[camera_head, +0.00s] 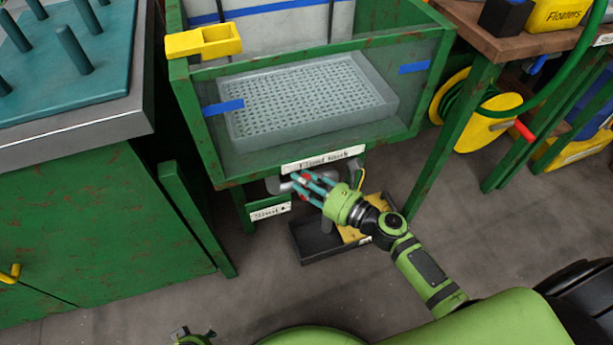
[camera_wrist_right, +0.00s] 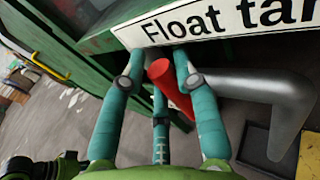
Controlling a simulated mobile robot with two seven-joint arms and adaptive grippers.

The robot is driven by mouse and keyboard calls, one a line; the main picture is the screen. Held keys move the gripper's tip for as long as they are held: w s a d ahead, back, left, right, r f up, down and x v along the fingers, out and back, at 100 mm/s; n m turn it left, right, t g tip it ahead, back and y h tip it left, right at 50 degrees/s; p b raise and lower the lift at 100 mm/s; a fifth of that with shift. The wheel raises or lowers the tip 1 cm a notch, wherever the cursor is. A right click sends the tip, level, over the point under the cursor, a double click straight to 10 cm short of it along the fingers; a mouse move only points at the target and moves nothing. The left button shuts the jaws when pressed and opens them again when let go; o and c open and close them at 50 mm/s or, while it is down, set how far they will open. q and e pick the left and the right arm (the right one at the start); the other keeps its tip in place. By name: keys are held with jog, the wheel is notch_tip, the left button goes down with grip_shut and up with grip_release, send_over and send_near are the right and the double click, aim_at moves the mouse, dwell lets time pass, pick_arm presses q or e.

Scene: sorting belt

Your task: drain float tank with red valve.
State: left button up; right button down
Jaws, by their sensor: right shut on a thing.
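The float tank (camera_head: 410,136) is a green-framed, clear-walled box in the upper middle of the head view. Its white "Float tank" label (camera_wrist_right: 215,20) shows large in the right wrist view. Below the label is the red valve handle (camera_wrist_right: 168,85), beside a bent grey pipe (camera_wrist_right: 285,105). My right gripper (camera_head: 303,183) is under the front edge of the tank, its teal fingers closed around the red handle. In the wrist view the fingers lie on both sides of the handle, with one below. In the head view the fingers mostly hide the handle.
A grey perforated tray (camera_head: 380,100) sits in the tank. A dark floor tray (camera_head: 313,248) with something yellow lies below the valve. A green cabinet (camera_head: 90,220) stands left, a wooden-topped table (camera_head: 470,30) right. A yellow hose reel (camera_head: 487,125) hangs near it. The floor in front is clear.

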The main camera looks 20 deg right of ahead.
jog(key=shift+d, duration=0.1)
jog(key=c, duration=0.9)
grip_release()
jog(key=v, duration=1.1)
jog(key=shift+s+d, duration=0.15)
jog(key=shift+s, duration=0.25)
